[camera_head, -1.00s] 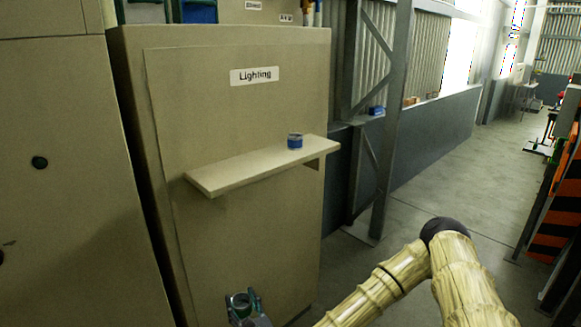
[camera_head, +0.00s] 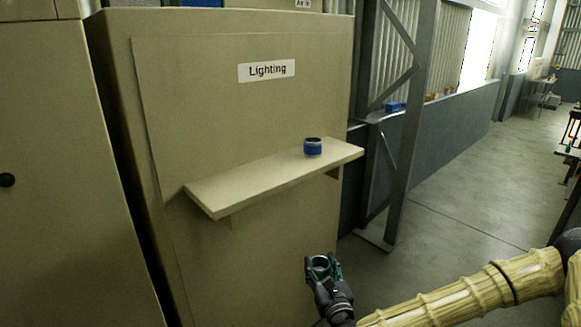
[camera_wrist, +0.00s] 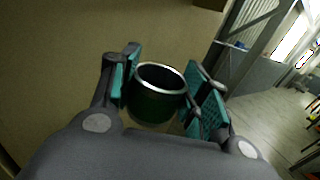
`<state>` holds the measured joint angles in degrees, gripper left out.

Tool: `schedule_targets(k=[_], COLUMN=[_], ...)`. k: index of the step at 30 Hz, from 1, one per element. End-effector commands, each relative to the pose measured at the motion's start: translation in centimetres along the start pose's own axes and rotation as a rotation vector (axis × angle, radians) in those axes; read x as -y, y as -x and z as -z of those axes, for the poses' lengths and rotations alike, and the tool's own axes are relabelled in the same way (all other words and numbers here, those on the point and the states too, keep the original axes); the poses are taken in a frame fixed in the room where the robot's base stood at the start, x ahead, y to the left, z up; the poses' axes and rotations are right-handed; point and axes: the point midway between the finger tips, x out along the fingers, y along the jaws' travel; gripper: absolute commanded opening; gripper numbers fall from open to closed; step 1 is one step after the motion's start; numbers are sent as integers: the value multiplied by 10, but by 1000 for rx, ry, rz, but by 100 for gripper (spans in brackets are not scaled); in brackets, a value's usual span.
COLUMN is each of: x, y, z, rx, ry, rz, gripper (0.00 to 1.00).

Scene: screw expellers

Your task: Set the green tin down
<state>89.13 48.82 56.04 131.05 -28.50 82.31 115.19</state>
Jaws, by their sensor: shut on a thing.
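The green tin (camera_wrist: 155,105) is dark green with a bright metal rim and an open top. It sits upright between the teal finger pads of my gripper (camera_wrist: 160,92) in the wrist view. In the head view the tin (camera_head: 320,262) shows small in my gripper (camera_head: 322,268), which is shut on it. They are in front of the beige cabinet, lower than the shelf (camera_head: 240,185) and apart from it. The shelf juts from the cabinet front.
A blue tin (camera_head: 313,147) stands near the right end of the shelf; the shelf's left and middle are bare. A "Lighting" label (camera_head: 267,71) is above. A grey steel post (camera_head: 408,130) stands right of the cabinet (camera_head: 200,90). Open floor (camera_head: 450,200) lies to the right.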

Motion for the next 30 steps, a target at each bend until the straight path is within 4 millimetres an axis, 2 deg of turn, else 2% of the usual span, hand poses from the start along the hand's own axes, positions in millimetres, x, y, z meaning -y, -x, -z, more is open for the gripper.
schedule_targets(k=[1, 6, 13, 21, 30], x=[-5, -22, -44, -72, -98], y=[-6, -22, -35, -40, -35], z=[-12, -47, -96, -153, -206], rx=[6, 6, 5, 5, 4], ry=[1, 1, 1, 2, 2], rz=[-17, -76, -156, -251, -337], gripper=[19, 19, 19, 19, 19])
